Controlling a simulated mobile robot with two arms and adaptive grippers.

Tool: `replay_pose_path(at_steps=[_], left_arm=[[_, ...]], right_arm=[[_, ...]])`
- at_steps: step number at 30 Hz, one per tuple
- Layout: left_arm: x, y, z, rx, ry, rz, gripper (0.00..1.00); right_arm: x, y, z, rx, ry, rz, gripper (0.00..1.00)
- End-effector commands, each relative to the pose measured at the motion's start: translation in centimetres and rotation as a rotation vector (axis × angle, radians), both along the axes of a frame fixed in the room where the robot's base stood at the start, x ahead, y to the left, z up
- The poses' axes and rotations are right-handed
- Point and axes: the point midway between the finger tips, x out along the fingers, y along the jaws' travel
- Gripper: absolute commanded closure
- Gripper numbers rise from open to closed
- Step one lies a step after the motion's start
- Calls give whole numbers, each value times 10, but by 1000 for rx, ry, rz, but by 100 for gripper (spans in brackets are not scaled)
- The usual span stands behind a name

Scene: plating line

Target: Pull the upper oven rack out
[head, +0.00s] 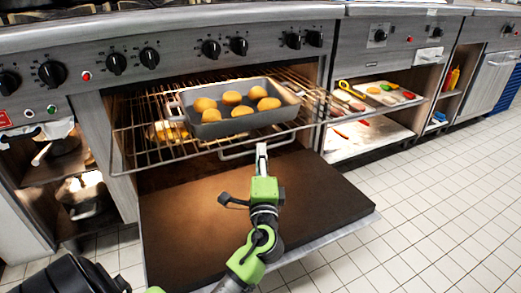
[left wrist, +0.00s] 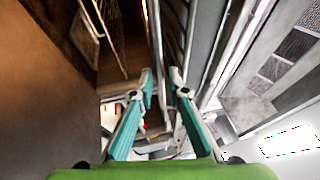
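The upper oven rack (head: 150,157) is a wire grid that sticks out of the open oven, with a looped metal handle (head: 232,155) at its front. A grey baking tray (head: 242,127) with several golden buns rests on it. My left gripper (head: 262,147) is at the middle of that handle. In the left wrist view its two teal fingers (left wrist: 161,73) stand apart, with a pale bar (left wrist: 156,30) running towards the gap between their tips. Whether the fingers touch the bar is not clear. My right gripper is in neither view.
The oven door (head: 190,215) is folded down flat below the rack, under my left arm. A row of knobs (head: 210,49) runs above the opening. Shelves with food trays (head: 375,92) stand to the right. The tiled floor (head: 430,200) at the right is clear.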

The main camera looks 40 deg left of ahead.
Motion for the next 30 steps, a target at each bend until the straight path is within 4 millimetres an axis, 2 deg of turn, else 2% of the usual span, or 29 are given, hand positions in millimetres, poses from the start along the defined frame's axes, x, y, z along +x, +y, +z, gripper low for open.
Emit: replay_pose_path(at_steps=[6, 12, 18, 30], left_arm=[[-37, -31, -11, -5, 4, -1, 85], [-62, -52, -16, -4, 2, -1, 85], [-71, -59, -17, -1, 0, 0, 85], [-71, -59, -17, -1, 0, 0, 85]], right_arm=[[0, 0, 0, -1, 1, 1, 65], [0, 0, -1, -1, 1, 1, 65], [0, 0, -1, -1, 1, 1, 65], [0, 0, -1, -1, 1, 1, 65]])
